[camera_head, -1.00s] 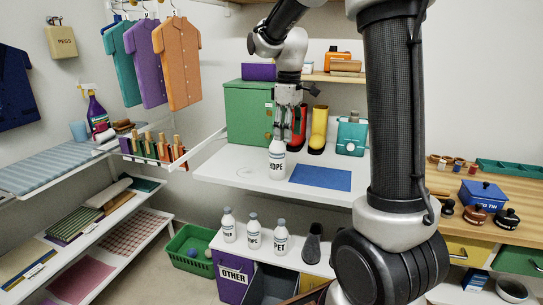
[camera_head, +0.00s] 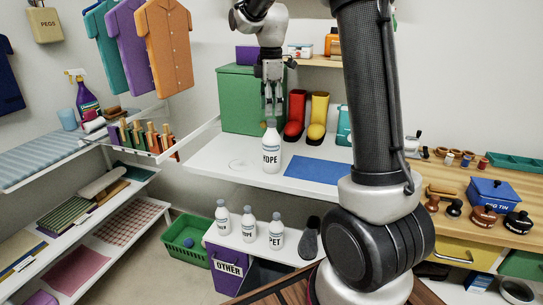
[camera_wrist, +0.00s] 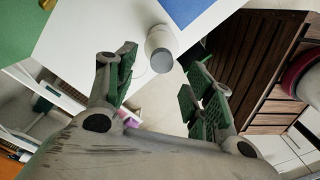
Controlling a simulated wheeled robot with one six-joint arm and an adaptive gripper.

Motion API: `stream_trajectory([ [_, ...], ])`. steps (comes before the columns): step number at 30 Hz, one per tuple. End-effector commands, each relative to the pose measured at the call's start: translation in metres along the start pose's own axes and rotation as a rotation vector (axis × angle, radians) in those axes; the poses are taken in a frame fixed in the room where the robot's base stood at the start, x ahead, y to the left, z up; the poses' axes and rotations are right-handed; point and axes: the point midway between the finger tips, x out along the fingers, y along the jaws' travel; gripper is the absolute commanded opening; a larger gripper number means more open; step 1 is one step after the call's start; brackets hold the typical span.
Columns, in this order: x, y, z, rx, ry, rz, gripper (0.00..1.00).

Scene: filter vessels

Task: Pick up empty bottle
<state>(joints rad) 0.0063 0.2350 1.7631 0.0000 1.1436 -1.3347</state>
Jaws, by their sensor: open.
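A white bottle (camera_head: 271,155) labelled HDPE, with a pale cap, stands upright on the white table (camera_head: 215,172), left of a blue mat (camera_head: 314,170). It also shows in the wrist view (camera_wrist: 160,42) near the table edge, just past my fingertips. My gripper (camera_head: 269,108) points down over the bottle, fingers spread, empty. The fingertips are close to the cap; I cannot tell whether they are beside it. Three similar bottles stand on the low shelf: one at left (camera_head: 222,222), one in the middle (camera_head: 248,231) and one labelled PET (camera_head: 276,240).
A white rack with pegs (camera_head: 150,142) juts in at left. A purple OTHER bin (camera_head: 226,268) and green basket (camera_head: 185,240) are below. The table left of the bottle is clear.

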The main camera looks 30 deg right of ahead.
Motion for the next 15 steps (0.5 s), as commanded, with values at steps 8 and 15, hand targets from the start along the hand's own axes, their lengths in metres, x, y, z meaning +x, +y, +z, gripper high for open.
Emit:
stream_trajectory([
  [8,0.042,-0.002,-0.001,0.001,-0.001,-0.003,0.53],
  [15,0.057,-0.001,-0.001,0.002,0.0,0.001,0.53],
])
